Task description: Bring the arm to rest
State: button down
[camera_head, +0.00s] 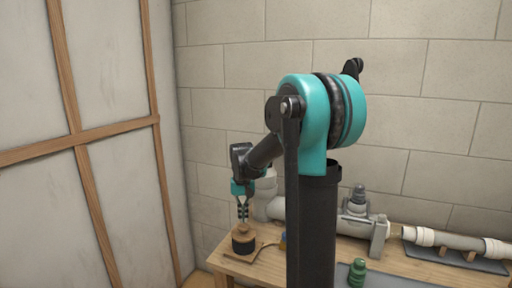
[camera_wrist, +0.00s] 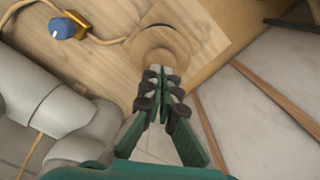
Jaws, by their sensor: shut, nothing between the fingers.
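My gripper (camera_head: 242,216) points down at the left end of the wooden bench (camera_head: 232,266). Its fingers are closed together with nothing between them, as the wrist view also shows (camera_wrist: 161,74). Just below the fingertips stands a dark round piece with a wooden top (camera_head: 243,232). In the wrist view its round wooden top (camera_wrist: 165,40) lies just past the fingertips. I cannot tell whether the fingertips touch it. My arm reaches forward and down, and its column hides the middle of the bench.
A blue knob on a brass fitting (camera_wrist: 62,28) lies beside the round piece. Grey pipework (camera_head: 354,222) stands behind the column. A white pipe on a rack (camera_head: 455,241) is at the right, and a green fitting (camera_head: 357,272) stands at the front. A panelled wall (camera_head: 100,130) closes the left.

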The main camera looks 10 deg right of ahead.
jog(key=s+d+f+t, duration=0.1)
jog(key=s+f, duration=0.2)
jog(key=s, duration=0.4)
jog(key=s+d+f+t, duration=0.1)
jog(key=s+f, duration=0.2)
jog(key=s, duration=0.4)
jog(key=s+d+f+n+t, duration=0.1)
jog(key=s+d+f+t, duration=0.1)
jog(key=s, duration=0.6)
jog(key=shift+f, duration=0.85)
